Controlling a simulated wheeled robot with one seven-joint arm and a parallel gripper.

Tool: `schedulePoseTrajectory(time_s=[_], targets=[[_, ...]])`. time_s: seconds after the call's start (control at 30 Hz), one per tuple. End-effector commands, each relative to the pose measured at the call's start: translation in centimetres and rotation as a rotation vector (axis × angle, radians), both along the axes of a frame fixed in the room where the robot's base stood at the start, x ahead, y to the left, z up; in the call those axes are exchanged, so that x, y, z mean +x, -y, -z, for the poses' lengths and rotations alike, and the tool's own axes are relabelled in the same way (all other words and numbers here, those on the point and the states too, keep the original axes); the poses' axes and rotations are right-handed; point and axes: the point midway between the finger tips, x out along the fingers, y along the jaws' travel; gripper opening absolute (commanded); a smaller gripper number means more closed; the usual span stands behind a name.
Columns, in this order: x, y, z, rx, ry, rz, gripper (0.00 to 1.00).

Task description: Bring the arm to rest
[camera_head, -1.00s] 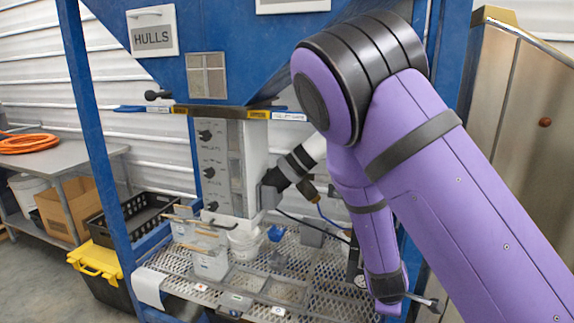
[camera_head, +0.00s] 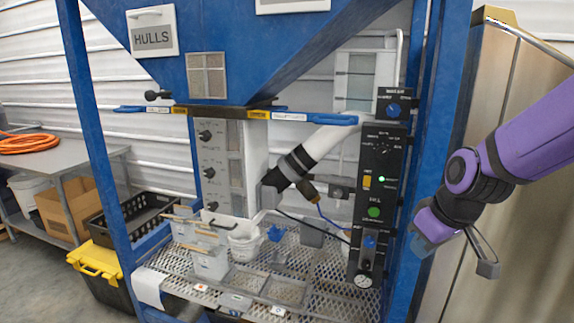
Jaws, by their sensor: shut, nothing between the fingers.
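My purple arm (camera_head: 535,135) reaches in from the right edge and bends down at a dark wrist joint. My gripper (camera_head: 487,267) hangs at the right, in front of the metal cabinet and to the right of the blue hopper frame. It is shut and empty, and it touches nothing that I can see. The black control panel (camera_head: 379,195), with a lit green light and a blue knob, stands to its left in full view.
The blue hopper (camera_head: 220,70) with its HULLS sign fills the middle. Below it a mesh shelf (camera_head: 335,285) holds several bins and trays. The metal cabinet (camera_head: 520,120) stands close behind the arm. A yellow-lidded box (camera_head: 97,262) and a grey table (camera_head: 60,155) are at left.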

Motion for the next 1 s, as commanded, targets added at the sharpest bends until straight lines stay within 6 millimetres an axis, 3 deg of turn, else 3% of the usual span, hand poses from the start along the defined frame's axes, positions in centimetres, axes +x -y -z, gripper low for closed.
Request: schedulePoseTrajectory(time_s=[0.2,0.5,0.73,1.0], targets=[[-3.7,1.7,-5.3,0.054,0.027,0.113,0.0],[-10.0,3.7,-10.7,0.063,0.066,0.289,0.0],[-14.1,4.6,-12.9,0.039,0.095,0.413,0.0],[-15.6,4.8,-13.4,0.028,0.103,0.461,0.0]])
